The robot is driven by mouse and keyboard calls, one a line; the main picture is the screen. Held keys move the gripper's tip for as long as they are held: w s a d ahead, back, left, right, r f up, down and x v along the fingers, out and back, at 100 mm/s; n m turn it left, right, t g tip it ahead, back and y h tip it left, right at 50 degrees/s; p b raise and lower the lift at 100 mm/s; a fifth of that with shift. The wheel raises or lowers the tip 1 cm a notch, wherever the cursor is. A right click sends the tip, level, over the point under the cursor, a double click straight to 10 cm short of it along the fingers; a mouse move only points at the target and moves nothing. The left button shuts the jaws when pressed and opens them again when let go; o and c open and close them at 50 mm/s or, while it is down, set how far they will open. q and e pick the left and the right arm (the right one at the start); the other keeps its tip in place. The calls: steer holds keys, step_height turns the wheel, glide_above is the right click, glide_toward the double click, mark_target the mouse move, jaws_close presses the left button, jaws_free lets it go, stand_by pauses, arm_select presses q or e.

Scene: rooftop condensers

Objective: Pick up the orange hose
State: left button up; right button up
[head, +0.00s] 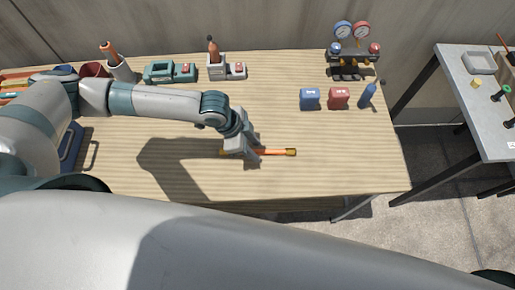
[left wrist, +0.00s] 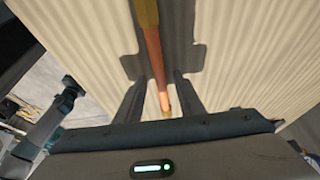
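The orange hose (head: 278,152) is a short, straight orange piece with brass-coloured ends, lying on the wooden table (head: 330,175) near its front middle. It also shows in the left wrist view (left wrist: 154,62), running lengthwise between the fingers. My left gripper (head: 253,158) points down over the hose's middle and hides part of it. In the left wrist view the left gripper (left wrist: 160,90) has its two fingers apart, one on each side of the hose, with a gap on both sides.
A blue block (head: 310,98), a red block (head: 339,98) and a blue bottle (head: 368,95) stand right of the hose. A gauge set (head: 352,50) is behind them. Teal tool (head: 168,72) and bottle holder (head: 226,68) line the back. A grey side table (head: 480,85) stands right.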

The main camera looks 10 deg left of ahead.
arm_select(q)
steer(key=shift+f, duration=0.2)
stand_by(0.3)
jaws_close()
steer(key=shift+d+r, duration=0.1)
steer(key=shift+r, duration=0.05)
